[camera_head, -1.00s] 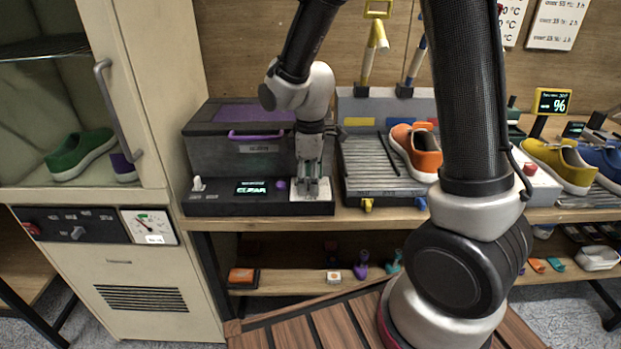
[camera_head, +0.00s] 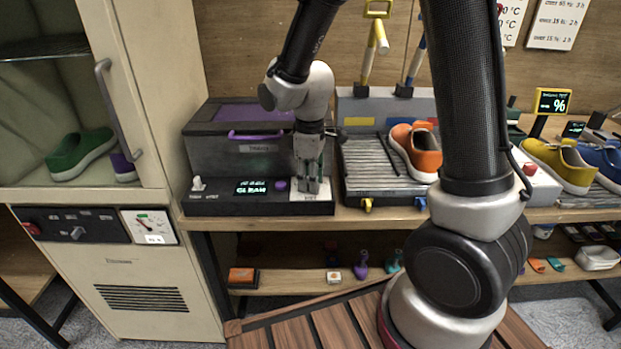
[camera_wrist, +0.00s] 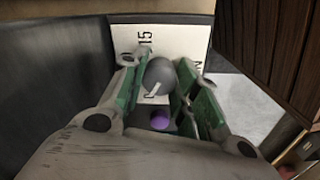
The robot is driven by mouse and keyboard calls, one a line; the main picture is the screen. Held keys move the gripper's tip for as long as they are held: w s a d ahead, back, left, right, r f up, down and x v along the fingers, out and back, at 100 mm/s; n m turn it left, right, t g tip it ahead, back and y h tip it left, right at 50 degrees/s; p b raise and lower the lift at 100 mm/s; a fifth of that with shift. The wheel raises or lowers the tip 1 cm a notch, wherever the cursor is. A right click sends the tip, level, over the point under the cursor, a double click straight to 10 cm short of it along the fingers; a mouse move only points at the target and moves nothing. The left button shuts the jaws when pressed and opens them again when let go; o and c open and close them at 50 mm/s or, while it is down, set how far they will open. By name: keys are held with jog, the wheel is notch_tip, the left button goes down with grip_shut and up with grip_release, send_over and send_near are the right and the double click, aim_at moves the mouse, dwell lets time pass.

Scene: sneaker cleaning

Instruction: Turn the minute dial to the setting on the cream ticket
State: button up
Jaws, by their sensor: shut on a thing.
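The minute dial is a round grey knob (camera_wrist: 160,76) with a white pointer mark, on a white printed plate (camera_wrist: 125,37) in the wrist view. The pointer slants to the lower left in that picture. "15" shows at the plate's upper left; other print is partly covered. My gripper (camera_wrist: 163,84) is shut on the dial, with its green-lined fingers on either side. In the head view my gripper (camera_head: 309,186) reaches down onto the plate at the front right of the grey machine (camera_head: 222,158), hiding the dial. I cannot make out a cream ticket.
A purple button (camera_head: 281,185) sits left of my gripper, beside a display (camera_head: 252,187) reading "CLEAN". A ribbed tray (camera_head: 375,172) with an orange shoe (camera_head: 416,152) stands close on the right. A tall cream cabinet (camera_head: 150,110) stands on the left.

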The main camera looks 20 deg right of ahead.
jog(key=m, duration=0.4)
jog(key=shift+m, duration=1.6)
jog(key=o, duration=1)
jog(key=shift+o, duration=0.2)
notch_tip(320, 180, up, 12)
jog(key=shift+a, duration=0.2)
